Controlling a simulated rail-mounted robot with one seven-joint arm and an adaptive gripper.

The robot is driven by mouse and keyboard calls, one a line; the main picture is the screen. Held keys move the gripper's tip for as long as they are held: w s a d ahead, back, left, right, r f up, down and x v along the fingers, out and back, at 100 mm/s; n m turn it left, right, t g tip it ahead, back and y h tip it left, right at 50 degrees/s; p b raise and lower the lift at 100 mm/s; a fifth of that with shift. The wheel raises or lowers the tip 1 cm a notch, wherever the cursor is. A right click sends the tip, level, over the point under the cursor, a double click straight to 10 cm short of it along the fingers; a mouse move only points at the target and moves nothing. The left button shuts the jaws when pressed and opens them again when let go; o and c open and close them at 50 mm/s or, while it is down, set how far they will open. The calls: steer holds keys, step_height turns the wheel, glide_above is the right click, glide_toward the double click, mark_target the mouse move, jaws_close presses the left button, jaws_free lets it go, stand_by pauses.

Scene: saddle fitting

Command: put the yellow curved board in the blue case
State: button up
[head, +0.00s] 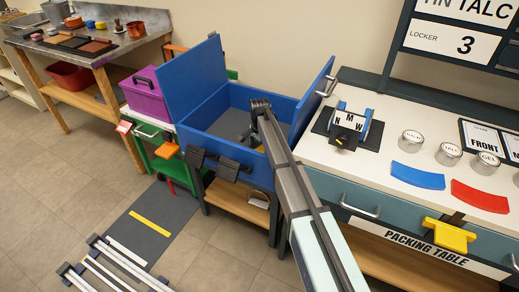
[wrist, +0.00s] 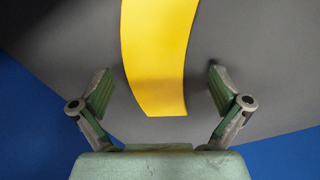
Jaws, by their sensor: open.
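The yellow curved board (wrist: 160,50) shows in the wrist view, running from the top edge down to between my fingers. It is over a dark grey surface with blue at both lower sides, matching the inside of the blue case (head: 238,182). The case stands with its lid raised in the head view. My gripper (wrist: 159,85) is open, with a gap between each finger and the board. In the head view my arm reaches over the case and hides part of its inside. I cannot tell whether the board lies flat on the case floor.
A white packing table (head: 388,165) stands right of the case, with a blue curved board (head: 417,176), a red curved board (head: 480,196) and several round tins. A purple box (head: 146,95) stands to the left. The case's raised lid (head: 190,78) and side flap (head: 316,90) stand near my arm.

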step_height(320, 180, up, 12)
steer(key=shift+r+p, duration=0.15)
steer(key=shift+p, duration=0.15)
stand_by(0.3)
